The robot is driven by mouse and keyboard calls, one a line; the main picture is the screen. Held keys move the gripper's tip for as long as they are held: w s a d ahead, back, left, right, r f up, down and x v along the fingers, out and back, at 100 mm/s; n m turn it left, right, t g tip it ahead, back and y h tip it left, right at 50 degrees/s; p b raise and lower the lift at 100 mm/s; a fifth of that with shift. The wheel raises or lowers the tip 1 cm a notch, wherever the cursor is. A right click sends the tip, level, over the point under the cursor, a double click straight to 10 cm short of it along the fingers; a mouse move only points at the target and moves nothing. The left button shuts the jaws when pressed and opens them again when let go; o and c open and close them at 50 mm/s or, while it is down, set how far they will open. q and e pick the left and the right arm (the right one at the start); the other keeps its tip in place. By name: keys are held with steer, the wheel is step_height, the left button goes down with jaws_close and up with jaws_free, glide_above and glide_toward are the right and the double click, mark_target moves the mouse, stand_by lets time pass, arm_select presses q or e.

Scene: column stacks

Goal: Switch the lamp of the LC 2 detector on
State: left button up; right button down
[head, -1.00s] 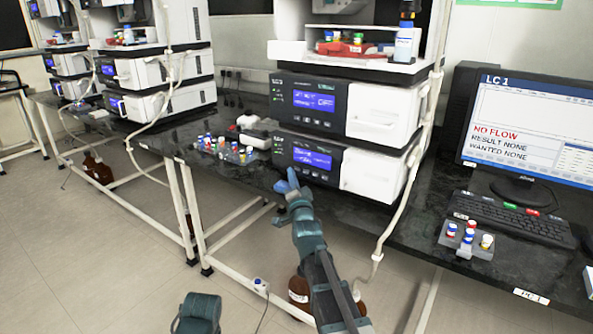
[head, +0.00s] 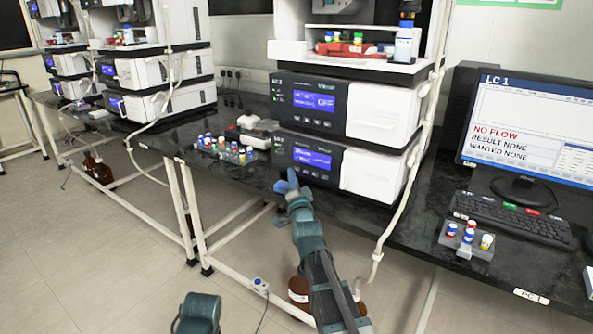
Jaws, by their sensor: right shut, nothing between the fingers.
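The nearest instrument stack stands on the dark bench in the middle of the head view. Its upper module (head: 310,103) and lower module (head: 312,157) each have a dark panel with a lit blue screen, small buttons and a white door. The small labels are too blurred to tell surely which is the LC 2 detector. My right gripper (head: 290,182) is shut and empty, in front of the lower module's bottom left part. I cannot tell whether it touches the panel. My left gripper is not in view; only a teal part of my arm shows at the bottom.
Left of the modules is a rack of coloured vials (head: 224,149). A monitor (head: 525,130) marked LC 1 shows NO FLOW, with a keyboard (head: 513,217) and another vial rack (head: 466,240) before it. A pale tube hangs right of the stack. Brown bottles stand below.

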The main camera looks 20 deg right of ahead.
steer(key=shift+w+d, duration=0.1)
steer(key=shift+d, duration=0.05)
steer(key=shift+w+d, duration=0.2)
steer(key=shift+d, duration=0.05)
steer(key=shift+w+d, duration=0.3)
steer(key=shift+d, duration=0.05)
stand_by(1.0)
steer(key=shift+s, duration=0.1)
stand_by(0.3)
steer(key=shift+s+a+f, duration=0.15)
steer(key=shift+s+a, duration=0.25)
steer(key=shift+a, duration=0.25)
steer(key=s+a, duration=0.1)
steer(key=a, duration=0.1)
steer(key=s+a, duration=0.2)
steer(key=shift+s, duration=0.1)
